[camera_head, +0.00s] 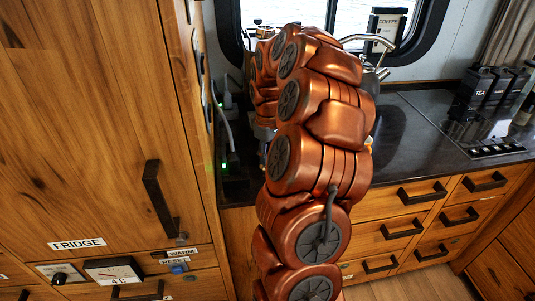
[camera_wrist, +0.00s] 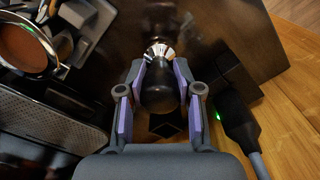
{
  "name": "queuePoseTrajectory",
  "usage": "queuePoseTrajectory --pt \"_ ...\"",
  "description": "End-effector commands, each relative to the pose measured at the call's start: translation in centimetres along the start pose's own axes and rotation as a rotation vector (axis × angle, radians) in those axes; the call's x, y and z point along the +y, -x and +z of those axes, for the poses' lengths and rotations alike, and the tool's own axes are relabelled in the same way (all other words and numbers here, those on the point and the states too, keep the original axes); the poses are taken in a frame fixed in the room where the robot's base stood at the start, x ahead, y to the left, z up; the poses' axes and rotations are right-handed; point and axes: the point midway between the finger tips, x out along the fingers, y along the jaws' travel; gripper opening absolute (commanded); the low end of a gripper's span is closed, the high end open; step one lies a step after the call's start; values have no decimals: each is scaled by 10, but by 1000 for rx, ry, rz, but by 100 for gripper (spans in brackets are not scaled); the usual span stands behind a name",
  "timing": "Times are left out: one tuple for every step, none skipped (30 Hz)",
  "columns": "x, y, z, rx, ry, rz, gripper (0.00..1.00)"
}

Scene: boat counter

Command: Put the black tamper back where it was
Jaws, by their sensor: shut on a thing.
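The black tamper (camera_wrist: 159,92) shows in the wrist view, with a rounded black handle and a shiny metal part at its upper end. My gripper (camera_wrist: 160,76) is shut on the handle, one purple-lined finger on each side. A small dark square shape (camera_wrist: 166,125) shows just below the handle, between the fingers; I cannot tell whether it is a holder or a mark. I cannot tell whether the tamper touches the counter. In the head view my copper-coloured arm hides the tamper and my gripper.
In the wrist view, a round metal-rimmed holder with brown contents (camera_wrist: 24,42) and a grated tray (camera_wrist: 50,118) lie left. A black plug with a green light (camera_wrist: 236,122) is right. In the head view, a kettle (camera_head: 371,78) stands behind my arm; dark counter (camera_head: 420,125) is clear rightward.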

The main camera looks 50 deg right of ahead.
Motion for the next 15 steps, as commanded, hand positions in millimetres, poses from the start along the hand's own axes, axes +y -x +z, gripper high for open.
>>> queuePoseTrajectory --pt "0 0 0 0 0 0 0" --pt "0 -1 0 0 0 0 0" --pt "0 -2 0 0 0 0 0" --pt "0 -3 0 0 0 0 0" --pt "0 -4 0 0 0 0 0" --pt "0 -4 0 -1 1 0 35" --pt "0 -3 0 -1 1 0 38" --pt "0 -3 0 -1 1 0 42" --pt "0 -3 0 -1 1 0 46" --pt "0 -3 0 -1 1 -1 49" --pt "0 -3 0 -1 1 -1 52" --pt "0 -3 0 -1 1 -1 56" --pt "0 -3 0 -1 1 -1 59" --pt "0 -3 0 -1 1 -1 60" --pt "0 -3 0 -1 1 -1 60"
